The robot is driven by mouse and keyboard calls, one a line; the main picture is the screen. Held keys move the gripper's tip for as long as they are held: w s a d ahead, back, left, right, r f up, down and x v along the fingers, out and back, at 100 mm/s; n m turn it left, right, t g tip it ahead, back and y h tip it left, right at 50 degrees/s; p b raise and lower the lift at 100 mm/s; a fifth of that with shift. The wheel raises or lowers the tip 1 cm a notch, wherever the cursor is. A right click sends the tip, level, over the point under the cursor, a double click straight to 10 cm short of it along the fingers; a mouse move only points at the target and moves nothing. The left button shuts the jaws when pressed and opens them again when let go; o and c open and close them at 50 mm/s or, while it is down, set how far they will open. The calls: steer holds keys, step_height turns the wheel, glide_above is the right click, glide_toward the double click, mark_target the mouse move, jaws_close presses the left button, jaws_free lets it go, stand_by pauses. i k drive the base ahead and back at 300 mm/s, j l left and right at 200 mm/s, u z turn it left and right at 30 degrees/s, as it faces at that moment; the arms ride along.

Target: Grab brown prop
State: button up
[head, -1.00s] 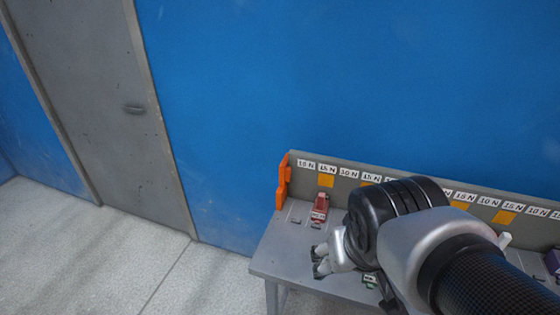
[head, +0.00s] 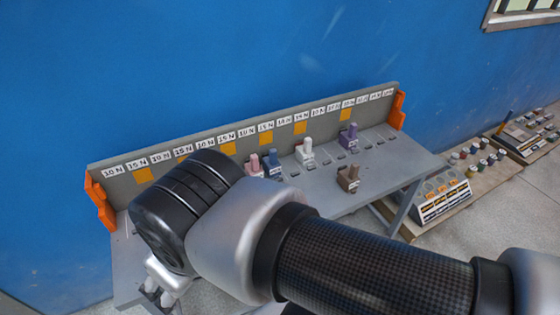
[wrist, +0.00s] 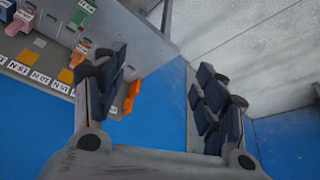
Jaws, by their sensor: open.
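The brown prop (head: 348,178) stands near the front edge of the grey table (head: 335,200), right of the middle in the head view. It has a block base with a pale label and a raised post. I cannot make it out in the wrist view. My gripper (head: 160,292) is at the left end of the table in the head view, well apart from the brown prop. In the wrist view my gripper (wrist: 162,80) is open, with nothing between its fingers.
Pink (head: 254,165), blue (head: 272,164), white (head: 305,151) and purple (head: 348,136) props stand behind or left of the brown one. A labelled back panel (head: 220,138) with orange ends (head: 102,203) runs along the table. A low platform (head: 470,185) with other items lies right.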

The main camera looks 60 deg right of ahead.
mark_target(348, 180)
steer(key=z, duration=2.55)
steer(key=i+l+u, duration=0.25)
steer(key=i+u, duration=0.15)
steer(key=i, duration=0.15)
steer(key=i+l+u, duration=0.45)
steer(key=i+j, duration=0.05)
